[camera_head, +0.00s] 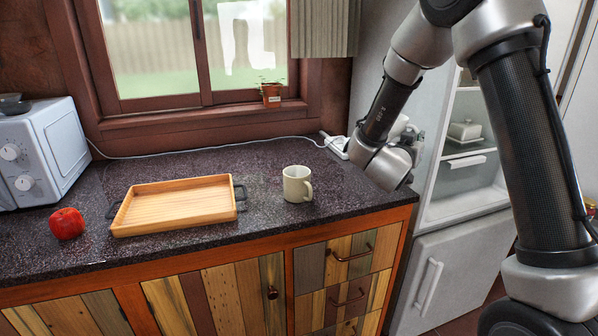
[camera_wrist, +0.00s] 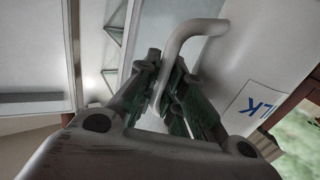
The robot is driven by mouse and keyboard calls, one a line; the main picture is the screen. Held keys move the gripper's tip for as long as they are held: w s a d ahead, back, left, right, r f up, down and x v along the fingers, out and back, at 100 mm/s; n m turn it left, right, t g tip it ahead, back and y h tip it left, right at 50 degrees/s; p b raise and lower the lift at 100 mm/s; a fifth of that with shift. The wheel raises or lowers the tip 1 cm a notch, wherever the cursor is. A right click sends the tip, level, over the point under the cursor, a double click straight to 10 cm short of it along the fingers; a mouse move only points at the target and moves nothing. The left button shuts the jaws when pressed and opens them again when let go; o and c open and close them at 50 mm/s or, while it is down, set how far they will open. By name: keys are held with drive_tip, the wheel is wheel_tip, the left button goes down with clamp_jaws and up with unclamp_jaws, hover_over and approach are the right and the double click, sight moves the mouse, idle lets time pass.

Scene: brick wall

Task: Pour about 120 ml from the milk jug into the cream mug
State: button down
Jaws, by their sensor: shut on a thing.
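The cream mug (camera_head: 297,184) stands upright on the dark counter, right of the wooden tray, with its handle to the right. In the wrist view my gripper (camera_wrist: 166,78) is shut on the handle of the white milk jug (camera_wrist: 255,50). A label ending in "LK" shows on the jug's side. In the head view my gripper (camera_head: 411,142) is at the counter's right end, right of the mug and apart from it. The jug is mostly hidden there behind my wrist. The inside of the jug and the mug's fill level cannot be seen.
A wooden tray (camera_head: 176,231) with dark handles lies left of the mug. A red apple (camera_head: 67,223) and a white microwave (camera_head: 40,150) are further left. A potted plant (camera_head: 271,94) stands on the sill. A white cable runs along the back.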

drive_tip(key=w+d+f+n+t+y, duration=0.1)
drive_tip(key=w+d+n+t+y, duration=0.1)
drive_tip(key=w+d+n+y, duration=0.15)
drive_tip(key=w+a+f+n+y, duration=0.1)
drive_tip(key=a+n+y, duration=0.1)
drive_tip(key=y, duration=0.1)
drive_tip(key=w+a+f+n+y, duration=0.1)
drive_tip(key=a+f+y, duration=0.1)
drive_tip(key=y, duration=0.2)
drive_tip(key=w+a+f+n+t+y, duration=0.1)
drive_tip(key=a+n+y, duration=0.1)
drive_tip(key=y, duration=0.1)
drive_tip(key=shift+w+a+f+n, duration=0.15)
drive_tip(key=shift+n, duration=0.2)
drive_tip(key=s+a+n+g+y, duration=0.1)
drive_tip(key=a+n+g+y, duration=0.1)
drive_tip(key=a+n+y, duration=0.2)
drive_tip(key=a+y, duration=0.2)
drive_tip(key=a, duration=0.2)
drive_tip(key=shift+s+a+f, duration=0.15)
drive_tip(key=shift+s+a, duration=0.1)
